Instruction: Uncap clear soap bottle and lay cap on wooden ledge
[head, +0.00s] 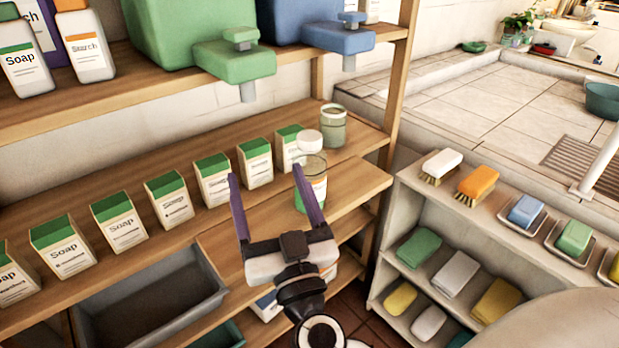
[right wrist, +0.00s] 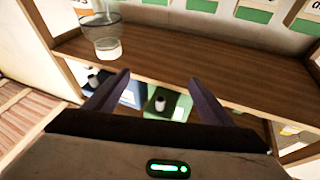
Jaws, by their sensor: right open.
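The clear bottle (head: 313,190), see-through with a greenish band, stands upright at the right end of the row of soap boxes on the wooden ledge (head: 348,185). A white round cap (head: 308,141) shows just above and behind its rim; I cannot tell whether it touches the bottle. In the right wrist view, the bottle (right wrist: 99,30) is at upper left with a white part (right wrist: 108,50). My right gripper (head: 266,177) is open and empty, fingers pointing towards the shelf. Its right finger overlaps the bottle's left edge in the head view; contact is unclear. My left gripper is out of view.
A greenish jar (head: 333,128) stands behind the bottle. Soap boxes (head: 169,197) line the ledge to the left. A green dispenser (head: 235,60) and a blue one (head: 340,40) overhang from above. A grey bin (head: 150,310) sits below. A sponge rack (head: 405,205) stands right.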

